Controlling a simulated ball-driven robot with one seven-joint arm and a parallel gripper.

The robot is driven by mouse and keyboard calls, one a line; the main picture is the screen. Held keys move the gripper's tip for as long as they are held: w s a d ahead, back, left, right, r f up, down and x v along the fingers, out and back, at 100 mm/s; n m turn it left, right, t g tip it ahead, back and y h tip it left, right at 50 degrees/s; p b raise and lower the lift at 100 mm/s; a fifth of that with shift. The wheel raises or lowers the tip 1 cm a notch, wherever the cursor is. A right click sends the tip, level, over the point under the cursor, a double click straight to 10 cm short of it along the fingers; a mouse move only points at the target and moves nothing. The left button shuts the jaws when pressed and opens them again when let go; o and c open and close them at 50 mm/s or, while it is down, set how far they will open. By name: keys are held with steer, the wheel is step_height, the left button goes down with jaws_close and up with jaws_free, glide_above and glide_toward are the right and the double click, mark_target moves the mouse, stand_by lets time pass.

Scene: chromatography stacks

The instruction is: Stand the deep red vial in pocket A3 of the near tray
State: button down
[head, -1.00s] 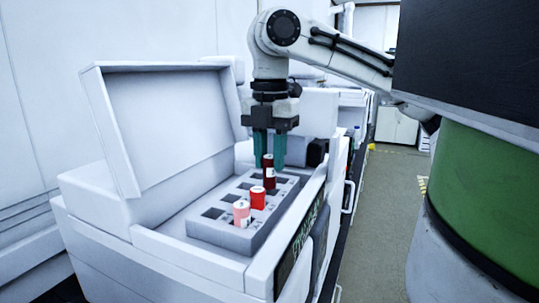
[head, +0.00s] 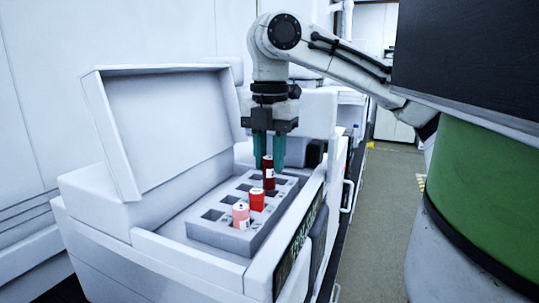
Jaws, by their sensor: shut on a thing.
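The deep red vial (head: 269,174) is upright between the teal fingers of my gripper (head: 269,152), which is shut on it and points straight down. The vial is over the right-hand row of the grey tray (head: 224,235), towards its far end. Its lower end is at a pocket, but I cannot tell whether it is inside or just above. A bright red vial (head: 257,199) and a pink vial (head: 240,215) stand in the same row, closer to the camera. The pocket labels are too small to read.
The tray lies inside a white instrument (head: 110,255) with its lid (head: 165,125) raised on the left. The instrument's walls rise around the tray. Several other pockets are empty. A floor aisle (head: 375,215) runs along the right.

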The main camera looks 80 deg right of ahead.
mark_target(270, 174)
steer(key=shift+f, duration=0.15)
stand_by(0.5)
steer(key=shift+f+b, duration=0.55)
steer(key=shift+f, duration=0.6)
steer(key=shift+f, duration=0.15)
steer(key=shift+f, duration=0.45)
steer(key=c, duration=0.8)
jaws_free()
steer(key=shift+o, duration=0.4)
